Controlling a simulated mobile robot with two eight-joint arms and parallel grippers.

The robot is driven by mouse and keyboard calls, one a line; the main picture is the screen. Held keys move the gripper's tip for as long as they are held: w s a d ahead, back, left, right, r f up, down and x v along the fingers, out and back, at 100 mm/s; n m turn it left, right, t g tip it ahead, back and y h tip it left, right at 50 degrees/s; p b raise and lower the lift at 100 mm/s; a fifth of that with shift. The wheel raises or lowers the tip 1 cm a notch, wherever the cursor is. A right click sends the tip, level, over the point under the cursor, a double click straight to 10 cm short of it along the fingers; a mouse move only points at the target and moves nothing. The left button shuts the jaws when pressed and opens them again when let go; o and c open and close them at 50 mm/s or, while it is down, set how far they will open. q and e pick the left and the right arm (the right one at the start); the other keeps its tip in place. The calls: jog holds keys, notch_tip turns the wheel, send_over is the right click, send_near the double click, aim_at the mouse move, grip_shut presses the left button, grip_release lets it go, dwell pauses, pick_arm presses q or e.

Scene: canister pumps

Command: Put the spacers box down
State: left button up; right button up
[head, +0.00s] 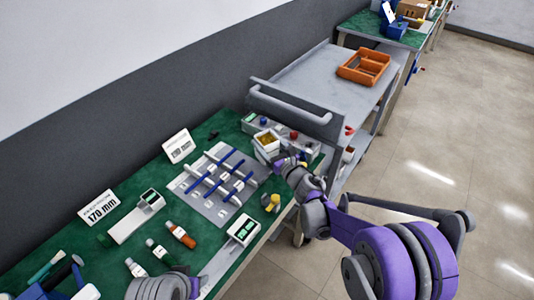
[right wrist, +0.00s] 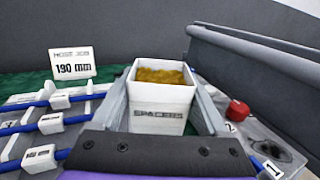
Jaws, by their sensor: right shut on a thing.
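The spacers box (head: 267,141) is a small white open-topped box filled with yellow-brown pieces. In the right wrist view the box (right wrist: 158,118) is upright, its "SPACERS" label facing me. My right gripper (head: 277,156) is shut on it, with one grey finger along each side (right wrist: 160,100). The box is over the far end of the green table (head: 222,122). Its underside is hidden, so I cannot tell whether it touches the surface. A grey part of my left arm shows at the bottom of the head view; its gripper is out of view.
A grey mat (head: 215,208) with blue rods in white holders lies left of the box. A grey tray (head: 306,146) with red-knobbed parts is close on the right. A grey cart (head: 325,82) stands behind, carrying an orange tray (head: 349,73). A "190 mm" sign (right wrist: 72,66) stands left.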

aim_at(272, 156)
pick_arm(q)
jog(key=shift+f, duration=0.25)
pick_arm(e)
jog(key=shift+f, duration=1.95)
pick_arm(q)
jog(key=shift+f+b, duration=0.15)
jog(key=shift+b, duration=0.2)
pick_arm(e)
jog(key=shift+f, duration=0.15)
jog(key=o, duration=1.6)
jog(key=shift+c, duration=0.2)
